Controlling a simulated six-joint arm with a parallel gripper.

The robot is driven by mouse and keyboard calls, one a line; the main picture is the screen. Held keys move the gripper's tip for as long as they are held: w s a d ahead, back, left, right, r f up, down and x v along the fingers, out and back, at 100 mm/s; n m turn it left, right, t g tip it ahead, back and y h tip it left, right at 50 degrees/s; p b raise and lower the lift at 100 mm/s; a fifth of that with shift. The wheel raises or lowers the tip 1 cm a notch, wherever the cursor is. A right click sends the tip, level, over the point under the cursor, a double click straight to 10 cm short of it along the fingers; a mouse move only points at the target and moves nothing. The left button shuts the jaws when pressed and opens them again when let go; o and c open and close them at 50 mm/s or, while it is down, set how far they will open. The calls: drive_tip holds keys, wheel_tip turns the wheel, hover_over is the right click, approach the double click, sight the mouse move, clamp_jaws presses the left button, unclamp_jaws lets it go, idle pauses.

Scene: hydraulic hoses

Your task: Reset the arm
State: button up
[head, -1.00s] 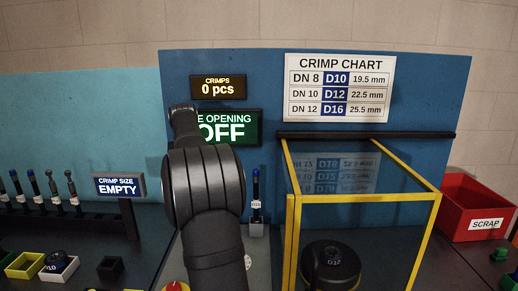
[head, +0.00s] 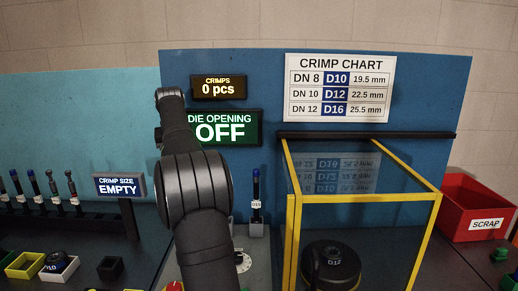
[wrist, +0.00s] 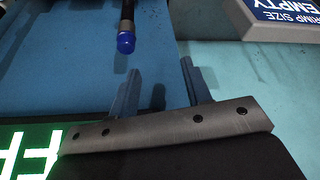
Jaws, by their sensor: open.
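My arm (head: 197,190) rises in the middle of the head view, in front of the blue back panel. My gripper is hidden there behind the arm. In the wrist view my gripper (wrist: 160,84) is open, its two fingers apart with nothing between them. A dark hose with a blue end (wrist: 125,42) shows beyond the fingers, apart from them. I cannot tell which hose this is.
A yellow-framed clear guard (head: 290,235) covers a black D12 die unit (head: 332,265) at right. A red scrap bin (head: 475,200) stands far right. A single hose (head: 256,190) stands beside the guard. Several hoses (head: 55,190) stand in a rack at left.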

drive_tip(key=s+a+f+n+y, duration=0.1)
drive_tip(key=s+a+f+n, duration=0.1)
drive_tip(key=s+a, duration=0.75)
drive_tip(key=s+a+f+n, duration=0.2)
drive_tip(key=s+a, duration=0.4)
drive_tip(key=a, duration=0.6)
wheel_tip(320, 180, down, 7)
drive_tip(key=shift+s+a+f+g, duration=0.2)
drive_tip(key=shift+s+g, duration=0.15)
drive_tip(key=shift+g, duration=0.05)
drive_tip(key=shift+r, duration=0.1)
wheel_tip(320, 180, up, 8)
drive_tip(key=w+d+r+m, duration=0.1)
drive_tip(key=w+d+m, duration=0.1)
drive_tip(key=w+d, duration=0.7)
drive_tip(key=shift+w+d+r, duration=0.15)
drive_tip(key=shift+d+r, duration=0.05)
drive_tip(key=shift+d, duration=0.4)
